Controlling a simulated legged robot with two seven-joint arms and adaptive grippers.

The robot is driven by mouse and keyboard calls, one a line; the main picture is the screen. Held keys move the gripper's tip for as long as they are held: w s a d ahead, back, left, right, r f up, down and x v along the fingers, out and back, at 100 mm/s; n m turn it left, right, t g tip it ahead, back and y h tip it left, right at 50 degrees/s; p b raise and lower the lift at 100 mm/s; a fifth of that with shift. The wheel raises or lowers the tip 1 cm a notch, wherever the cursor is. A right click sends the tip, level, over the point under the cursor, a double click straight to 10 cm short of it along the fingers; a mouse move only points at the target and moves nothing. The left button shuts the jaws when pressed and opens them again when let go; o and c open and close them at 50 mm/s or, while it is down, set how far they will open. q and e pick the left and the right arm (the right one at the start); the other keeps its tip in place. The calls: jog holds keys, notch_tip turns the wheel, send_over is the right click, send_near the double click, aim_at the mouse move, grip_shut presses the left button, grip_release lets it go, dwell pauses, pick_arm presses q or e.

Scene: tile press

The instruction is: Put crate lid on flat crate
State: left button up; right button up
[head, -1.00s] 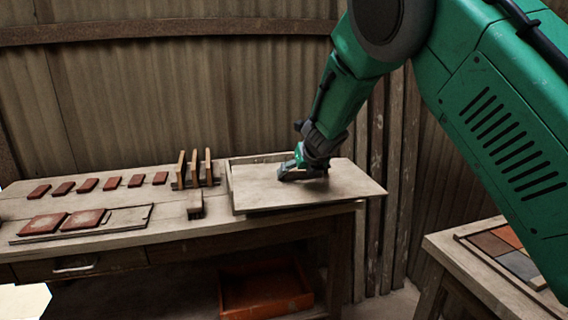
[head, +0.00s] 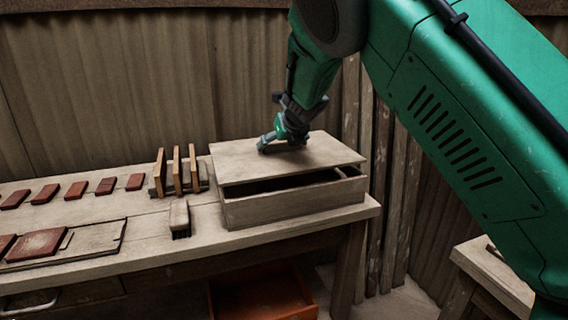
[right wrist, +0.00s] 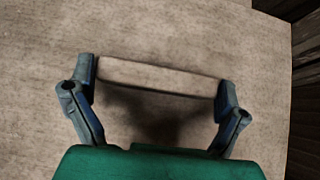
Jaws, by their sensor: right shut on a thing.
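The crate lid (head: 240,160) is a flat pale wooden board over the flat crate (head: 290,205), a shallow wooden box at the bench's right end. A dark gap shows between the lid and the crate's front and right walls, so the lid looks slightly tilted or raised there. My right gripper (head: 283,145) is on top of the lid, shut on its bar handle. The right wrist view shows the handle (right wrist: 160,77) between the two fingers, with the lid surface (right wrist: 190,30) around it. My left gripper is not in view.
Upright wooden slats in a rack (head: 177,172) and a brush (head: 180,217) stand left of the crate. Several red tiles (head: 76,190) and a board (head: 100,240) lie further left. An orange bin (head: 265,295) is below the bench. Another table (head: 490,270) is at right.

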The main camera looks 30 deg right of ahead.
aim_at(284, 153)
jog(key=shift+a, duration=0.25)
jog(key=shift+a+f, duration=0.15)
jog(key=shift+f, duration=0.2)
jog(key=d+f+b, duration=0.2)
jog(key=f, duration=0.1)
jog(key=shift+d+f, duration=0.1)
jog(key=shift+f, duration=0.15)
jog(key=shift+d, duration=0.25)
jog(key=o, duration=1.3)
jog(key=shift+s+f, duration=0.15)
jog(key=shift+s, duration=0.05)
jog(key=shift+w+a+r, duration=0.15)
jog(key=shift+a+r, duration=0.05)
jog(key=shift+a, duration=0.55)
jog(key=shift+a+r, duration=0.2)
jog(key=v, duration=0.3)
jog(key=p+v, duration=0.1)
jog(key=v, duration=0.7)
jog(key=shift+d+r, duration=0.1)
jog(key=shift+d, duration=0.3)
jog(key=shift+s+a+r, duration=0.3)
jog(key=shift+s+a, duration=0.05)
jog(key=shift+d+f, duration=0.2)
jog(key=shift+d, duration=0.3)
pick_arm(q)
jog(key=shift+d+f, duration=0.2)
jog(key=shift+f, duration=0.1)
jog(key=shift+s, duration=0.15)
